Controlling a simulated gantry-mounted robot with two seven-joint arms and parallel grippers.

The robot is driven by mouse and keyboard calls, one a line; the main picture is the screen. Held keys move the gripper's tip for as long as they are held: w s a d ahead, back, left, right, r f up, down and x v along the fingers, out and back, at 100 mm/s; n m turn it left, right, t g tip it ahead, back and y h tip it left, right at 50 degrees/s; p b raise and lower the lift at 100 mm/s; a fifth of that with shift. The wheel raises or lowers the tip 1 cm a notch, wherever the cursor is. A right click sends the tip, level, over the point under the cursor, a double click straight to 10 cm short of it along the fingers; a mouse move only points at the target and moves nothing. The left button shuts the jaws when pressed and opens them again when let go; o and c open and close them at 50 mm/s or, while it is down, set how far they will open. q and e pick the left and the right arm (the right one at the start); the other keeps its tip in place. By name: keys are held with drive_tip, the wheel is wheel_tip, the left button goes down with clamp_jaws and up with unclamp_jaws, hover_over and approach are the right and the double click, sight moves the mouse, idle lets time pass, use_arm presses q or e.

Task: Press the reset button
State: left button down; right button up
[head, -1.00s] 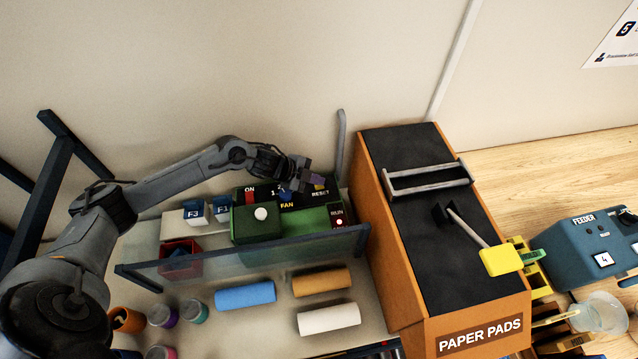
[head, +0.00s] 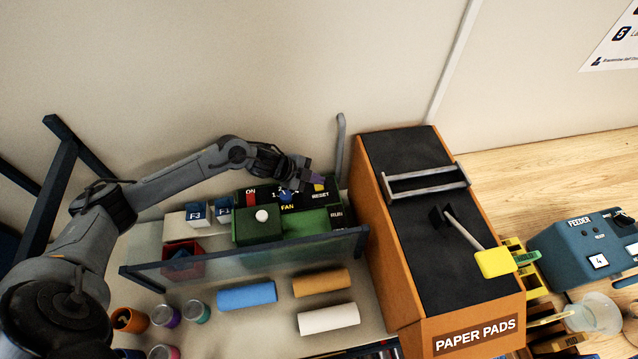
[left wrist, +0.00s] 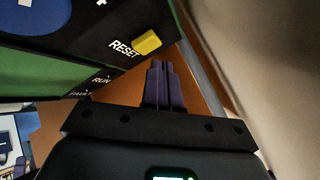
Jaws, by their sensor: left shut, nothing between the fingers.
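The yellow reset button (head: 319,187) sits at the right end of a black control panel, above the RESET label. It also shows in the left wrist view (left wrist: 147,42), where it stands out from the panel. My left gripper (head: 314,179) is shut and empty, close to the button. In the left wrist view its purple fingertips (left wrist: 158,66) lie just short of the button in the picture; I cannot tell whether they touch it. My right gripper is in neither view.
A glass guard (head: 230,258) runs along the panel's front. A green box with a white knob (head: 261,215) stands left of the button. The orange PAPER PADS machine (head: 405,290) rises close on the right, with a grey post (head: 340,150) beside it.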

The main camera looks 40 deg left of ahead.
sight(316, 187)
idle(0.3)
use_arm(q)
drive_tip(key=shift+r+p, duration=0.8)
drive_tip(key=shift+r, duration=0.05)
wheel_tip(316, 187, up, 3)
drive_tip(key=p, duration=0.3)
drive_tip(key=shift+r, duration=0.15)
